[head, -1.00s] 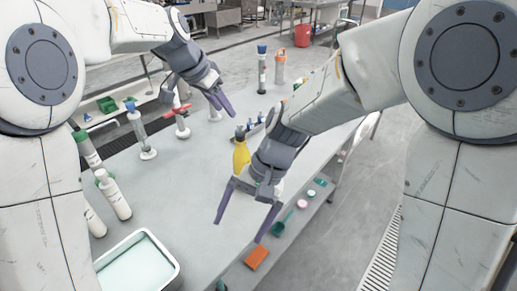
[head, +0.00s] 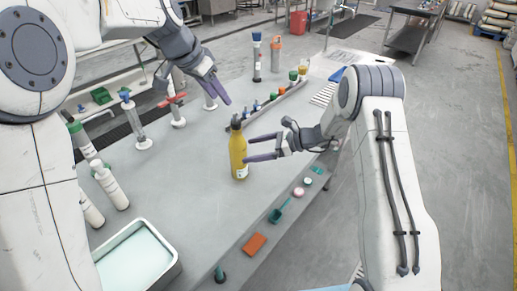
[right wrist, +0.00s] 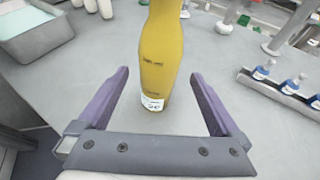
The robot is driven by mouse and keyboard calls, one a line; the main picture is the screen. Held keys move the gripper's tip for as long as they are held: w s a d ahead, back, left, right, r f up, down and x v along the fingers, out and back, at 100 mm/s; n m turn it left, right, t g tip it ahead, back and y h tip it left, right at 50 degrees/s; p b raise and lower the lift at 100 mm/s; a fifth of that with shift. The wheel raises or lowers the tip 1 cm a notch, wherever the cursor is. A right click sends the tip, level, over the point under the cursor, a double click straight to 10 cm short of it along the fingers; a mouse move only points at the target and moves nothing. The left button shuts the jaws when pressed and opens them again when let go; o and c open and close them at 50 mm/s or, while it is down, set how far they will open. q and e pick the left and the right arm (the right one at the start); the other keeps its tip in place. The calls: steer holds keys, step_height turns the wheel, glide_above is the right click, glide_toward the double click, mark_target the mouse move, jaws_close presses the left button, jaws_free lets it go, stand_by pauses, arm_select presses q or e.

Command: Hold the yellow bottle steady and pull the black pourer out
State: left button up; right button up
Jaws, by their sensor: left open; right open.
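The yellow bottle (head: 238,155) stands upright on the grey table, with a small white label near its base. The black pourer (head: 236,121) sits in its top in the head view. My right gripper (head: 247,148) is open, its purple fingers pointing left at the bottle, close to its side. In the right wrist view the bottle (right wrist: 162,55) stands between and just beyond the open fingers (right wrist: 165,80), not gripped; its top is out of frame. My left gripper (head: 222,90) is open and empty, up and left of the bottle, above the table.
A white tray (head: 172,265) is at the front left. White bottles (head: 113,185) stand at the left edge. A rack of small blue-capped bottles (head: 270,104) lies behind the bottle. An orange block (head: 254,244) and small items line the right edge. Table around the bottle is clear.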

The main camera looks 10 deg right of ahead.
steer(key=x, duration=0.9)
